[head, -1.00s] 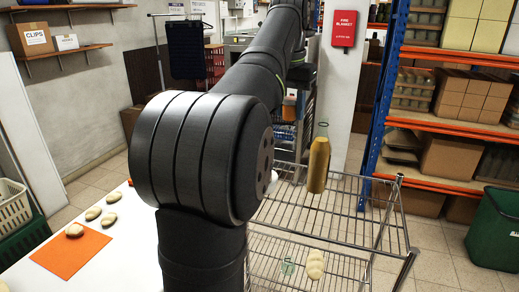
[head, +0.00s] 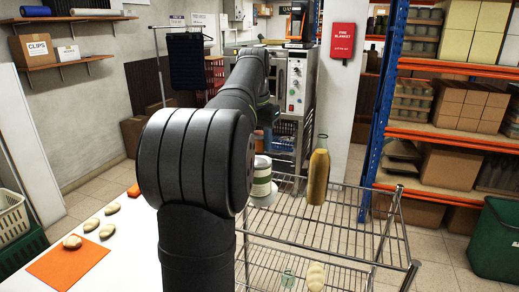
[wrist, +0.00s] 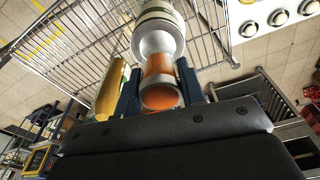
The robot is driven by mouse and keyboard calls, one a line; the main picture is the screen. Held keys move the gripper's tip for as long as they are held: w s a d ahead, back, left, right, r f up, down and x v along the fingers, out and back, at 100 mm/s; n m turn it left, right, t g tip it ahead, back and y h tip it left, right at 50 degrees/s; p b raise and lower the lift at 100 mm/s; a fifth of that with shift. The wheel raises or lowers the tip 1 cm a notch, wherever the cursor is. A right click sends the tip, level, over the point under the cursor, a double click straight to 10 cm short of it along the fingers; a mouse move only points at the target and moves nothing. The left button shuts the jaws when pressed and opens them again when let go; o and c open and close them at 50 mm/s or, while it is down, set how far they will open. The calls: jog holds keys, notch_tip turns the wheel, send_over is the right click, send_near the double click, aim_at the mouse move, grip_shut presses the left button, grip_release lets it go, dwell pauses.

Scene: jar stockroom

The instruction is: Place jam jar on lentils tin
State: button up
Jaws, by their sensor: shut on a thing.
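A jar with orange contents (wrist: 160,80), which I take to be the jam jar, sits between the two dark fingers of my gripper (wrist: 158,90) in the wrist view. My gripper is shut on it. A pale tin with green bands (wrist: 158,18), likely the lentils tin, shows just beyond the jar. I cannot tell whether the two touch. In the head view the banded tin (head: 262,178) stands at the wire rack's left side, partly behind my arm.
A tall amber bottle (head: 318,172) stands on the wire rack (head: 345,215) close right of the tin; it also shows beside the left finger in the wrist view (wrist: 110,92). The rack's right part is bare. A white table with an orange mat (head: 65,262) lies left.

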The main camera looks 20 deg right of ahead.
aim_at(260, 150)
jog(key=shift+f, duration=1.3)
jog(key=shift+f, duration=0.2)
jog(key=o, duration=1)
jog(key=shift+r, duration=0.1)
jog(key=r, duration=0.8)
jog(key=a+r, duration=0.1)
jog(key=r, duration=0.3)
jog(key=shift+s+a, duration=0.1)
jog(key=shift+s, duration=0.3)
jog(key=f, duration=0.8)
jog(key=d+f, duration=0.1)
jog(key=f, duration=0.3)
jog(key=shift+w+d+f, duration=0.1)
jog(key=shift+w, duration=0.25)
jog(key=shift+r, duration=2.1)
